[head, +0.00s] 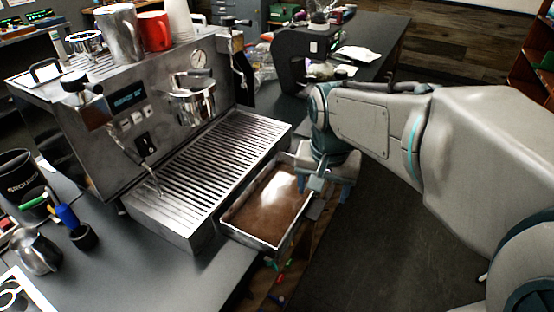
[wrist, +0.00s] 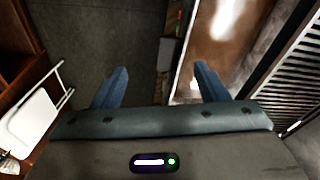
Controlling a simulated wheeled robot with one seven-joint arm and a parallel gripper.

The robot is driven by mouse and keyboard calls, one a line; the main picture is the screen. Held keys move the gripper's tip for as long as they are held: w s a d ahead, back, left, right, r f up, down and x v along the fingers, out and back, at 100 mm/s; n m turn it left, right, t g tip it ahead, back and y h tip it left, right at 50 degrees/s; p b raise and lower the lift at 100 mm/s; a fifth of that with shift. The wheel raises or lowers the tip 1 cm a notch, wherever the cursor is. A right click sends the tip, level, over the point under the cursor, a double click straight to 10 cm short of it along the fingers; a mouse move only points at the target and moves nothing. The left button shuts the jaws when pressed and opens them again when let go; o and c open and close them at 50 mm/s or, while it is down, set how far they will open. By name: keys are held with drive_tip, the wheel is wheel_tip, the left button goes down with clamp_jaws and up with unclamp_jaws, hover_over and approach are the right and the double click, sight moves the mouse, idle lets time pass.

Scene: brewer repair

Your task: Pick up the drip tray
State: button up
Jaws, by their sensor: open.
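The drip tray (head: 247,240) is a shallow rectangular metal pan holding brown liquid. It sits in front of the machine's slatted grate, at the counter's edge. My gripper (head: 322,190) is at the tray's right side, open, with nothing seen held between its fingers. In the wrist view the gripper (wrist: 160,68) shows two blue fingers spread apart. The right finger overlaps the tray, and the tray's near wall (wrist: 187,45) runs between the fingers in the picture. I cannot tell whether either finger touches it.
The espresso machine (head: 125,130) stands behind the tray, with a red mug (head: 154,32) and other cups on top. A metal pitcher (head: 36,251) stands at the counter's left. A black grinder (head: 300,55) stands behind. Open floor (head: 365,235) lies right of the counter.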

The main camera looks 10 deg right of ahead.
drive_tip(key=w+r+m+p, duration=0.1)
drive_tip(key=w+r+m, duration=0.1)
drive_tip(key=w+r, duration=0.15)
hover_over(314, 207)
drive_tip(key=shift+m+g, duration=0.3)
drive_tip(key=f, duration=0.9)
drive_tip(key=shift+s+a, duration=0.1)
drive_tip(key=shift+a, duration=0.1)
drive_tip(key=shift+d+f+p, duration=0.15)
drive_tip(key=shift+f+p, duration=0.5)
drive_tip(key=shift+f, duration=2.1)
clamp_jaws()
